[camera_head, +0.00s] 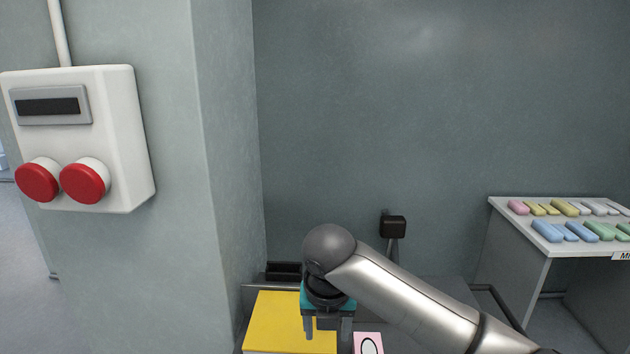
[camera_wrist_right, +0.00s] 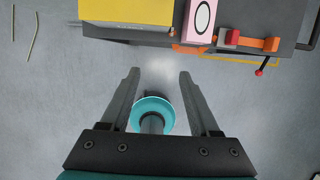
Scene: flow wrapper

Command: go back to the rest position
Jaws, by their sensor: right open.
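My right arm comes in from the lower right of the head view and bends down at its wrist. My right gripper (camera_head: 328,335) points downward in front of the yellow-topped machine (camera_head: 290,318). In the right wrist view my right gripper (camera_wrist_right: 160,76) is open, with its two dark fingers apart and nothing held. A teal disc with a dark stem shows between the fingers; I cannot tell what it belongs to. The machine's yellow panel (camera_wrist_right: 150,12) lies beyond the fingertips, apart from them. My left gripper is in neither view.
A pink block with an oval (camera_wrist_right: 201,20) and a red-and-orange part (camera_wrist_right: 250,42) sit on the machine. A white control box (camera_head: 110,130) with two red buttons hangs on the left pillar. A table (camera_head: 545,240) with pastel packs stands right. Grey floor surrounds the machine.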

